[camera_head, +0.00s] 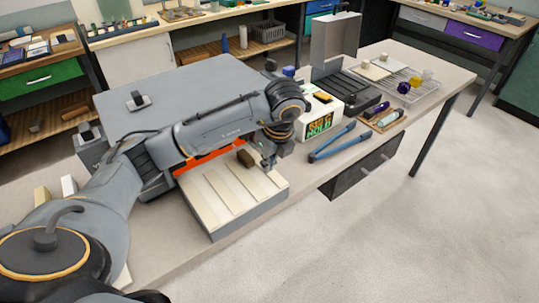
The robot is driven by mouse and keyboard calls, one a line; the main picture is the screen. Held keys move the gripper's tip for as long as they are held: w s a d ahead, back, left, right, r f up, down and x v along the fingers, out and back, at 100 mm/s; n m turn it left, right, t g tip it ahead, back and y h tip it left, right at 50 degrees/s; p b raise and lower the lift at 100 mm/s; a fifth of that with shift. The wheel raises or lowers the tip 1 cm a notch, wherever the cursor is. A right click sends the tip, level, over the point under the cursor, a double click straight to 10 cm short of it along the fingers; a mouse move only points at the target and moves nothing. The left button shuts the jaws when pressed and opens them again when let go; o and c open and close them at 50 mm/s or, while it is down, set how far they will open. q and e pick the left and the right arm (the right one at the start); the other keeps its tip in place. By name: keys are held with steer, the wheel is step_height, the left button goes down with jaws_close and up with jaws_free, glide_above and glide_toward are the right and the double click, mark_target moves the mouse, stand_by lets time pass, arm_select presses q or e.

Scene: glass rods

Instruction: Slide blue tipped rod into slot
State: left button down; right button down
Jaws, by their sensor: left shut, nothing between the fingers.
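My left arm reaches in from the left over the workbench. Its gripper (268,163) points down at the right part of a cream slatted board (215,208) and looks shut and empty. The board has long, narrow grooves between its slats; I cannot tell whether one of them is the slot. A small dark brown block (246,158) stands on the board just left of the gripper. I cannot make out a blue-tipped rod; my arm hides part of the board and the bench behind it. My right gripper is not in view.
A large grey machine (180,85) with an orange edge stands behind my arm. Open floor lies beyond the bench's front edge.

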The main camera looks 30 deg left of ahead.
mark_target(250, 157)
arm_select(q)
steer(key=x, duration=0.3)
steer(key=shift+a+f+p, duration=0.15)
steer(key=shift+f+p, duration=0.15)
steer(key=shift+p, duration=0.05)
steer(key=shift+w+a+r+p, duration=0.1)
steer(key=shift+w+a+p, duration=0.2)
steer(key=shift+a, duration=0.3)
steer(key=shift+w+a+p, duration=0.15)
steer(key=shift+a+p, duration=0.1)
steer(key=shift+a, duration=0.35)
steer(key=shift+w+a, duration=0.3)
steer(key=shift+a, duration=0.35)
steer(key=a, duration=0.1)
steer(key=w+a+b, duration=0.1)
steer(key=a, duration=0.1)
steer(key=shift+w+f+b, duration=0.15)
steer(key=shift+f+b, duration=0.15)
steer(key=shift+b, duration=0.05)
steer(key=shift+w+a+r, duration=0.1)
steer(key=shift+a, duration=0.15)
